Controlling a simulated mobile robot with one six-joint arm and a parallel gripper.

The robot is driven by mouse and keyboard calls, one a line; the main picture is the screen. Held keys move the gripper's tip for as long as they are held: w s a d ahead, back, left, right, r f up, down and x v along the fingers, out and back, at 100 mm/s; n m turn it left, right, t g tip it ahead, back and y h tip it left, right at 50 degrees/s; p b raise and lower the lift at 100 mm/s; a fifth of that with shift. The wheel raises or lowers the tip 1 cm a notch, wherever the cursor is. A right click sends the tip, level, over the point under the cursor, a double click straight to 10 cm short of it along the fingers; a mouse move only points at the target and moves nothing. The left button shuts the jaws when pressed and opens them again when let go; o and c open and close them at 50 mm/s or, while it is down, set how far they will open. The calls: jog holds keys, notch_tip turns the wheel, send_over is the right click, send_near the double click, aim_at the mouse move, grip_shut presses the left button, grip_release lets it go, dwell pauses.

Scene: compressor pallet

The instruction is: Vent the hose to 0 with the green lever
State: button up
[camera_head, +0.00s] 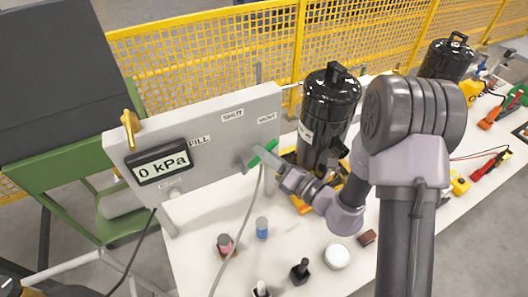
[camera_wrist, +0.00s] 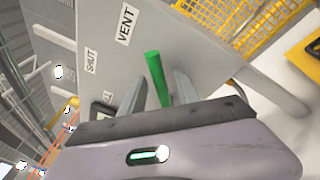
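The green lever (camera_head: 262,153) is on the front of the grey panel (camera_head: 215,130), below the VENT label (camera_head: 267,118) and slanting up to the right. The panel's display (camera_head: 160,163) reads 0 kPa. My gripper (camera_head: 283,172) is at the lever's right side in the head view. In the wrist view the lever (camera_wrist: 157,80) stands between my two grey fingers (camera_wrist: 158,92), with gaps seeming to show on both sides, so the fingers look open around it. The lever's pivot is partly hidden.
A brass valve handle (camera_head: 131,130) is at the panel's left end. A black compressor (camera_head: 327,115) stands close behind my wrist. Small bottles and a white round lid (camera_head: 337,256) are on the white table below.

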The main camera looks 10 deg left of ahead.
jog(key=shift+w+a, duration=0.35)
jog(key=shift+a, duration=0.15)
jog(key=shift+c, duration=0.5)
grip_shut()
dwell(0.6)
